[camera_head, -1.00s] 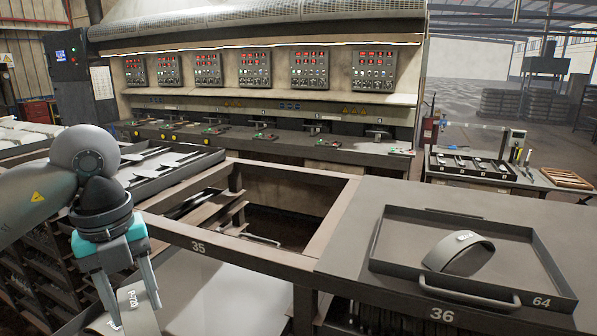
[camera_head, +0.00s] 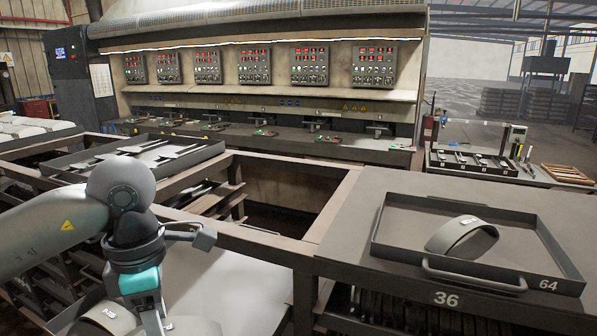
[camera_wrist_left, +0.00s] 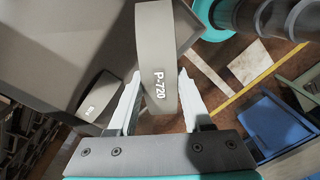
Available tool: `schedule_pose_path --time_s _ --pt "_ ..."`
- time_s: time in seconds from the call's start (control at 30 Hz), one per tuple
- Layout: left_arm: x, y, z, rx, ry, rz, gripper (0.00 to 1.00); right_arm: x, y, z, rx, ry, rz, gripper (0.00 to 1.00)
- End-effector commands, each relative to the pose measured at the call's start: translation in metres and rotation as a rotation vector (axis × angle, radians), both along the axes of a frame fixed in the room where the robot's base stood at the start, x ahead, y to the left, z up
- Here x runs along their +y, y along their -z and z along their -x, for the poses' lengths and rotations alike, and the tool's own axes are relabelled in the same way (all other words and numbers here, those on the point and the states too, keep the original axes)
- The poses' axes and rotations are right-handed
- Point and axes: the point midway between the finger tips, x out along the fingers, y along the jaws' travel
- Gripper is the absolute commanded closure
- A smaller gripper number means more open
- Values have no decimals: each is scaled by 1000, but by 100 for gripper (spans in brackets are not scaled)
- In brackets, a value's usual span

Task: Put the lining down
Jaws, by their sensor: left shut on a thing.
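My left gripper (camera_head: 152,322) is low at the lower left of the head view, its fingertips cut by the bottom edge. It is shut on a curved grey lining (camera_wrist_left: 156,40) marked P-720, which stands between the fingers in the left wrist view. Another curved lining (camera_wrist_left: 95,98) with a small white label lies on a grey surface (camera_wrist_left: 55,50), left of the gripper; it also shows in the head view (camera_head: 104,318). The held lining appears to be above and beside that surface's edge; its exact height is unclear. My right gripper is not in view.
A dark tray (camera_head: 385,232) marked 64 holds one curved lining (camera_head: 462,236) on bench section 36. An open-framed bay lies between this bench and the left racks. A tray with dark strips (camera_head: 150,152) stands behind my left arm.

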Motion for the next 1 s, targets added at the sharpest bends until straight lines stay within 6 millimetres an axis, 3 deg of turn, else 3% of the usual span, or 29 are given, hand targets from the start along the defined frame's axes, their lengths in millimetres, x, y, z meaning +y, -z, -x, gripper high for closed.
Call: schedule_pose_path --time_s 0.8,1.0 --pt "-29 57 26 0 1512 0 100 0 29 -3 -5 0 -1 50" --pt "-34 67 32 -1 1808 1 100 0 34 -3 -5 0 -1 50"
